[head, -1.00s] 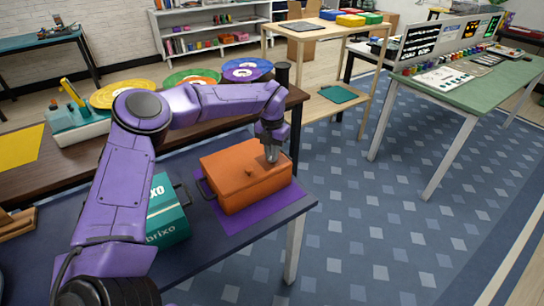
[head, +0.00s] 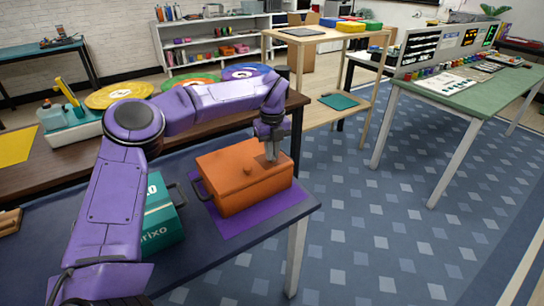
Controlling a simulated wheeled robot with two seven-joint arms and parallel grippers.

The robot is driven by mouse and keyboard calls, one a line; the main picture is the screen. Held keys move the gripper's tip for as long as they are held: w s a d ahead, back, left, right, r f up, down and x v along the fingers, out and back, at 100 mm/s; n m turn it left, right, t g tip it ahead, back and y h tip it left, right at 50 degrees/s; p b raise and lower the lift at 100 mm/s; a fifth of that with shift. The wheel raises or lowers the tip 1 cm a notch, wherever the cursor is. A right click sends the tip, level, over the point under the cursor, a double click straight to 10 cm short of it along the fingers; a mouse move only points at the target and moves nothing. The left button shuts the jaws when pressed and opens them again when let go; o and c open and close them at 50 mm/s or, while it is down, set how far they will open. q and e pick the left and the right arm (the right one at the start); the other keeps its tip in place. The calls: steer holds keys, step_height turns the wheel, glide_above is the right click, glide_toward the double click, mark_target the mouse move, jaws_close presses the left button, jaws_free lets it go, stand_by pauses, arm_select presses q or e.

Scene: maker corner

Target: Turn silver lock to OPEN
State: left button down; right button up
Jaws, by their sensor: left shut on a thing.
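An orange box (head: 236,187) with a small knob (head: 248,170) on its lid and a dark handle on its left side sits on a purple mat (head: 228,225) on the dark table. My left gripper (head: 271,155) points down at the right end of the box's lid. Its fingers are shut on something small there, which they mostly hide. I cannot make out the silver lock or any OPEN mark from here. My right gripper is not in view.
A teal box (head: 162,220) with a dark handle stands left of the orange box. A brown bench (head: 45,177) with coloured discs lies behind. A wooden shelf stand (head: 372,75) and a green table (head: 455,85) stand to the right, with open patterned floor between.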

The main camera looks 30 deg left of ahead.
arm_select(q)
steer(key=shift+n+b, duration=0.65)
steer(key=shift+n, duration=0.35)
steer(key=c, duration=1.2)
jaws_free()
steer(key=shift+r, duration=0.1)
step_height(320, 180, up, 10)
steer(key=shift+r+p, duration=0.25)
steer(key=shift+p, duration=0.3)
